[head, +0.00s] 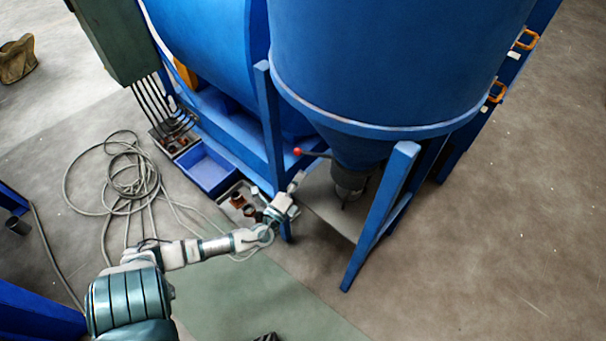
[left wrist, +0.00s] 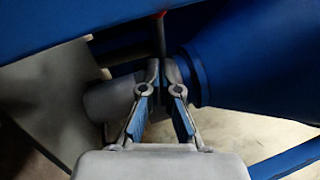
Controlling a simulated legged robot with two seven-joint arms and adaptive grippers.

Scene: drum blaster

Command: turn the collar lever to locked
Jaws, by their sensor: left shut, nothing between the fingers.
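The collar lever (head: 315,154) is a thin rod with a red ball knob (head: 298,151) at its left end. It sticks out to the left from the dark grey collar (head: 350,178) under the blue hopper cone. In the left wrist view the gripper (left wrist: 162,66) points at the grey collar (left wrist: 108,100), and the lever rod (left wrist: 162,38) rises beyond the fingertips to the red knob (left wrist: 160,14). Whether the fingers touch the lever or collar cannot be told. My right gripper is not in view.
The blue hopper (head: 390,60) stands on blue legs, with a slanted leg (head: 380,220) right of the collar and an upright post (head: 270,130) to the left. A blue bin (head: 207,168) and coiled hose (head: 130,175) lie left. The floor at lower right is clear.

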